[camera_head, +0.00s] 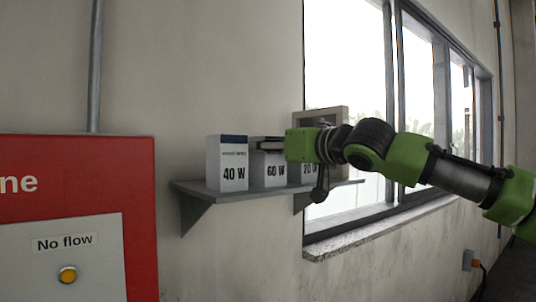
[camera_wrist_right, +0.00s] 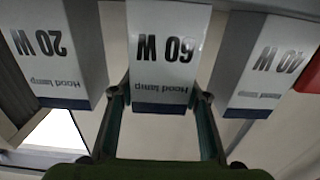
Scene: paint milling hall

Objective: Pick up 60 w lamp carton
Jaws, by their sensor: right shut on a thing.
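The 60 W lamp carton (camera_head: 268,172) stands upright on a grey wall shelf, between the other two cartons. In the right wrist view the 60 W carton (camera_wrist_right: 165,50) appears upside down, white with a dark blue band. My right gripper (camera_head: 262,146) reaches in from the right at the carton's upper part. In the wrist view its fingers (camera_wrist_right: 163,100) lie on either side of the carton, shut on its banded end. The arm hides part of the carton's top in the head view. My left gripper is not in view.
The 40 W carton (camera_head: 228,165) stands close to the left, and the 20 W carton (camera_head: 309,172) to the right, partly hidden by my arm. The shelf (camera_head: 205,188) is narrow. A window (camera_head: 345,60) is to the right and a red panel (camera_head: 140,200) to the left.

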